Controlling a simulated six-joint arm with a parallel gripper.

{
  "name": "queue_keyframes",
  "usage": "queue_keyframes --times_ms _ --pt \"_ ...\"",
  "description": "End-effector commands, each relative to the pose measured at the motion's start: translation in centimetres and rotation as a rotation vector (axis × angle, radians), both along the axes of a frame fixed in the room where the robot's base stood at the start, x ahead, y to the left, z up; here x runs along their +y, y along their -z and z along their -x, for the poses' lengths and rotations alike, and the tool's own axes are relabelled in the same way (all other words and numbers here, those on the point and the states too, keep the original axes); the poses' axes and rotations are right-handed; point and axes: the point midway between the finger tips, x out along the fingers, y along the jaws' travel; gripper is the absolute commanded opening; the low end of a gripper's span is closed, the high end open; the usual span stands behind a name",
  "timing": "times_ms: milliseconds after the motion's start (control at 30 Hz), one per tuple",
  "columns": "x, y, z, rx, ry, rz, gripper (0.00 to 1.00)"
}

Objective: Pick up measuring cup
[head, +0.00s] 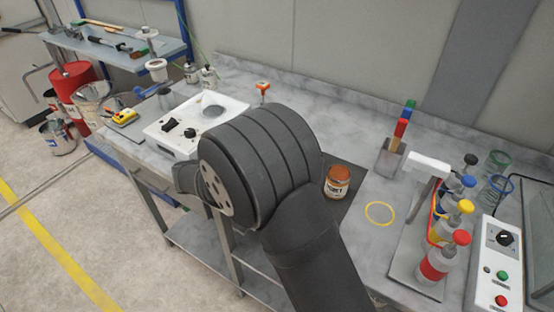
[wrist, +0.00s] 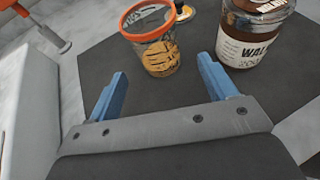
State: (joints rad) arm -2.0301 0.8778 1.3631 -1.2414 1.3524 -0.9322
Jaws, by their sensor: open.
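My gripper (wrist: 162,67) has two blue fingers, spread apart and empty. The cup appears just beyond the fingertips, roughly in line with the gap between them. I cannot tell whether the fingers touch it. In the head view my arm hides the cup and the gripper.
A brown labelled jar (wrist: 250,32) stands close right of the cup; it also shows in the head view (head: 337,182). A white device (head: 195,124) stands to the left. Coloured-cap bottles (head: 440,258) stand in a rack at right. A yellow ring (head: 380,203) marks bare bench.

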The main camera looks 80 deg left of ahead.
Motion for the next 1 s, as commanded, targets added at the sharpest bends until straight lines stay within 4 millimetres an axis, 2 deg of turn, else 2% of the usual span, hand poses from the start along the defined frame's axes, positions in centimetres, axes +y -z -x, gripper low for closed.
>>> queue_keyframes --times_ms 100,367,667,900,1000 --pt "0.6 0.6 -1.4 -0.001 0.001 0.000 0.77" --pt "1.2 1.0 -2.6 0.001 0.000 0.000 0.77" --pt "3.0 2.2 -6.2 0.000 0.001 0.000 0.77" --pt "3.1 2.3 -6.4 0.000 -0.002 -0.001 0.77" --pt "3.1 2.3 -6.4 0.000 -0.001 0.000 0.60"
